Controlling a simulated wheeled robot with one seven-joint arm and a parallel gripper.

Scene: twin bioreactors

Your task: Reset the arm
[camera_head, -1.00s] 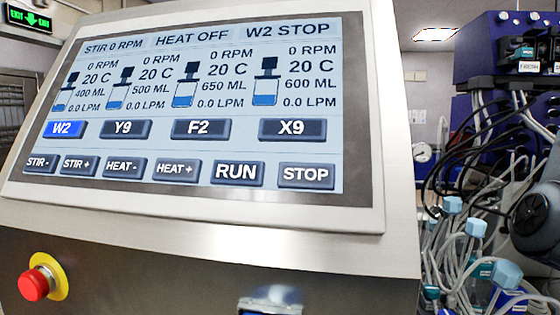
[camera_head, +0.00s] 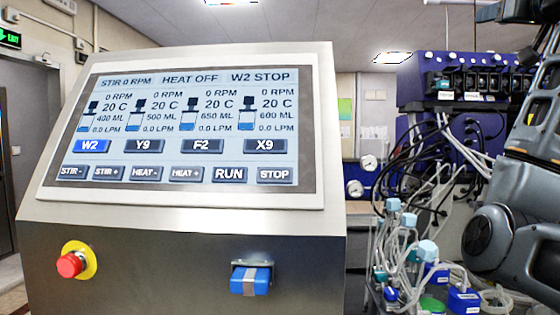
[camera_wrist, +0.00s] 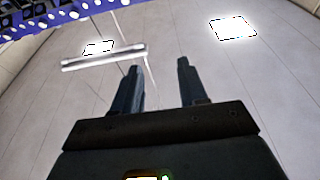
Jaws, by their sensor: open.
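My gripper (camera_wrist: 160,80) shows in the wrist view with its two dark fingers apart and nothing between them. It points up toward the ceiling. In the head view my dark grey arm stands at the right edge, and its gripper end is out of that picture. The control panel's screen (camera_head: 190,130) faces me and reads STIR 0 RPM, HEAT OFF, W2 STOP. The W2 button (camera_head: 93,146) is highlighted blue. My arm is to the right of the panel and appears apart from it.
A red emergency button (camera_head: 70,265) and a blue-handled latch (camera_head: 250,281) are on the cabinet front. Tubes and bottles with pale blue caps (camera_head: 428,251) crowd the bench beside my arm. A purple pump rack (camera_head: 430,65) stands behind. Ceiling lights (camera_wrist: 233,28) show in the wrist view.

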